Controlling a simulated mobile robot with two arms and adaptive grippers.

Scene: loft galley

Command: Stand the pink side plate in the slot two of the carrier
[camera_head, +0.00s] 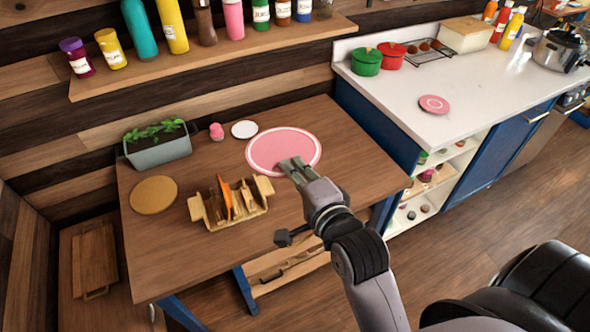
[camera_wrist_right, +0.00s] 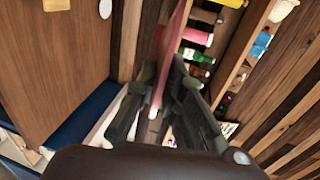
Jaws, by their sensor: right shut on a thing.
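A pink plate with a pale ring (camera_head: 284,150) is held at its near edge by my right gripper (camera_head: 291,168), to the right of and behind the carrier. The right wrist view shows the pink plate (camera_wrist_right: 166,50) nearly edge-on between the fingers of the right gripper (camera_wrist_right: 158,103), which are shut on it. The wooden carrier (camera_head: 235,217) stands on the table with upright dividers. An orange plate (camera_head: 225,197) stands on edge in one of its slots; the slot numbers cannot be read. My left gripper is out of view.
On the wooden table (camera_head: 175,255) are a round cork-coloured mat (camera_head: 153,195), a planter (camera_head: 158,146), a small pink item (camera_head: 216,131) and a white disc (camera_head: 244,129). A bottle shelf (camera_head: 205,58) overhangs behind. A smaller pink plate (camera_head: 434,104) lies on the white counter.

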